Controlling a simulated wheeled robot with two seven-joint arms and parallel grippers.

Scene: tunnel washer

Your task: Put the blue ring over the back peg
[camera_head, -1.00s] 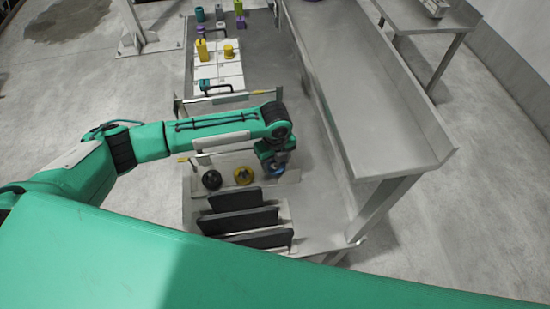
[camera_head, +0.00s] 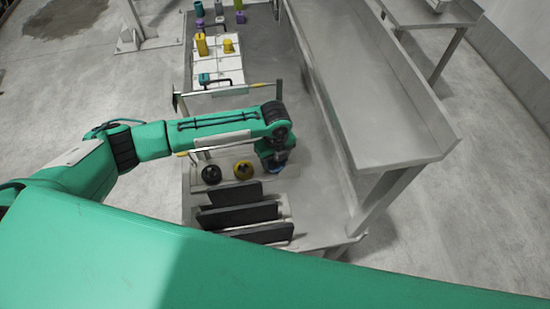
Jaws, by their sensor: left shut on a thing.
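My left gripper (camera_head: 275,163) hangs from my green arm, pointing down at the right end of a pale board (camera_head: 228,164). It is shut on the blue ring (camera_head: 278,170), of which only a small blue part shows below the fingers. The gripper hides the rest of the ring and whatever is beneath it, so I cannot tell whether the ring is around a peg. I cannot make out a bare back peg. My right gripper is not in view.
Several dark upright plates (camera_head: 238,215) stand in a rack in front of the board. Behind my arm is a white tiled panel (camera_head: 222,70) with a yellow block (camera_head: 202,45). A raised metal shelf (camera_head: 375,110) runs along the right.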

